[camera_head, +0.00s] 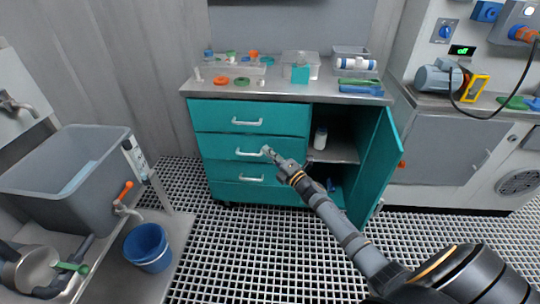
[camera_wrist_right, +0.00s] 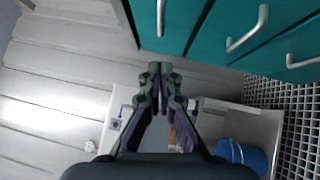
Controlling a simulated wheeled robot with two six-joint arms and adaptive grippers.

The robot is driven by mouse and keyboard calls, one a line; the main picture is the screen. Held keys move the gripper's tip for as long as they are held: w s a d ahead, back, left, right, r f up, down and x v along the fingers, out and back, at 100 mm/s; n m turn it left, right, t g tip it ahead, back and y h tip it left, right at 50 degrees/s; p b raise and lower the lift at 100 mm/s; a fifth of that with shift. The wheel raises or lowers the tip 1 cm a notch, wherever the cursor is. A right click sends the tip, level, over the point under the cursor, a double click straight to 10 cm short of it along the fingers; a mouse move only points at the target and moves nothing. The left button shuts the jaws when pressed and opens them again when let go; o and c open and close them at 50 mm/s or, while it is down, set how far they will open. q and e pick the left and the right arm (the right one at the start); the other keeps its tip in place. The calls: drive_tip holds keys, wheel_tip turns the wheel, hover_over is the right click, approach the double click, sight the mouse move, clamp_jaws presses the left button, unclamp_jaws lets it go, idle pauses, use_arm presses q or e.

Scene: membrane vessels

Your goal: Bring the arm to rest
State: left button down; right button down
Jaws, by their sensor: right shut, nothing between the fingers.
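My right arm (camera_head: 345,235) reaches from the lower right of the head view toward the teal cabinet (camera_head: 215,147). Its gripper (camera_head: 268,151) shows in front of the middle drawer handle (camera_head: 250,153); whether it touches the handle cannot be told from this view. In the right wrist view the gripper (camera_wrist_right: 160,70) has its fingers together with nothing between them, and the teal drawer fronts (camera_wrist_right: 215,30) are beyond, at the upper right. My left gripper is not in view.
The cabinet's right door (camera_head: 372,165) stands open, with a white bottle (camera_head: 320,138) inside. The worktop (camera_head: 285,92) holds small parts and clear boxes. A grey sink (camera_head: 75,165) and blue bucket (camera_head: 147,247) are at left. The grated floor (camera_head: 240,250) is clear in front.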

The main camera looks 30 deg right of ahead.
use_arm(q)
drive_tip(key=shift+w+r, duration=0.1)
use_arm(e)
drive_tip(key=shift+s+d+f, duration=0.1)
drive_tip(key=shift+s+f, duration=0.05)
drive_tip(key=shift+s, duration=0.25)
